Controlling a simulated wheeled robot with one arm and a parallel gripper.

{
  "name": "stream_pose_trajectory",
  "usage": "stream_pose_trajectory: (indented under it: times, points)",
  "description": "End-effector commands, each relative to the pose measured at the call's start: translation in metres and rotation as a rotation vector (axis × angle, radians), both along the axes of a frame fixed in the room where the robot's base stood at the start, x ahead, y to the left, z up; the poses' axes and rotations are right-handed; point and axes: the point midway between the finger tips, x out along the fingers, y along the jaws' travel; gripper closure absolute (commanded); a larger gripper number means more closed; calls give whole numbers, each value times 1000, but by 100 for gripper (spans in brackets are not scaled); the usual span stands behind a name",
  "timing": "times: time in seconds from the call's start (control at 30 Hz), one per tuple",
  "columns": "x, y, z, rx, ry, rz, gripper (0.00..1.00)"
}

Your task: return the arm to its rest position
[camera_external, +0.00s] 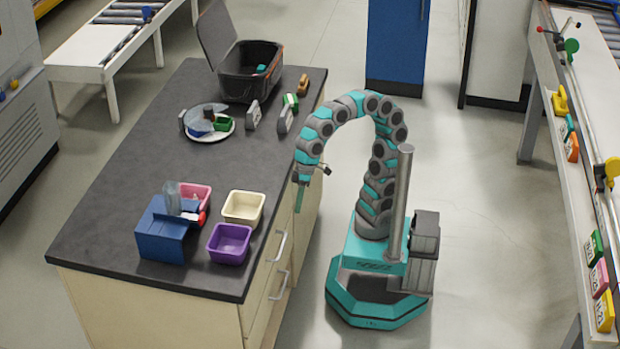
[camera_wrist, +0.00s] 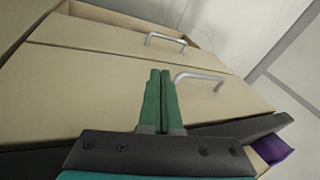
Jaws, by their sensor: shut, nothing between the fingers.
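My gripper (camera_external: 299,197) hangs fingers-down at the end of my arched arm, beside the right side of the dark-topped cabinet. In the wrist view my gripper (camera_wrist: 159,90) has its two green fingers together, with nothing between them. The fingers appear in front of the beige drawer fronts (camera_wrist: 90,95). I cannot tell from the views how close they are to the cabinet.
The cabinet top (camera_external: 150,150) carries a black crate (camera_external: 235,88), a white plate (camera_external: 190,133), a blue box (camera_external: 160,235), a cream bin (camera_external: 243,207) and a purple bin (camera_external: 230,243). Silver handles (camera_external: 278,250) stick out from the drawers. Floor right of my base is clear.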

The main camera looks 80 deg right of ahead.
Motion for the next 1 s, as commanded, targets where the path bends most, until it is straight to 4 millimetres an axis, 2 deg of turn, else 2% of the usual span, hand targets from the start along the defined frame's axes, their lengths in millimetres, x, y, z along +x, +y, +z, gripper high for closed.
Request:
stream_pose_trajectory:
  times: [0.03, 0.17, 0.37, 0.53, 0.7, 0.83, 1.0]
  points:
    - [4, -21, -6, -36, 3, -19, 100]
    - [8, -64, -24, -110, 11, -46, 100]
    - [1, -131, -50, -215, 48, -90, 100]
    - [-20, -193, -73, -306, 115, -137, 100]
    - [-56, -247, -93, -372, 203, -186, 100]
    - [-81, -273, -103, -399, 263, -212, 100]
    - [-100, -286, -111, -410, 307, -227, 100]
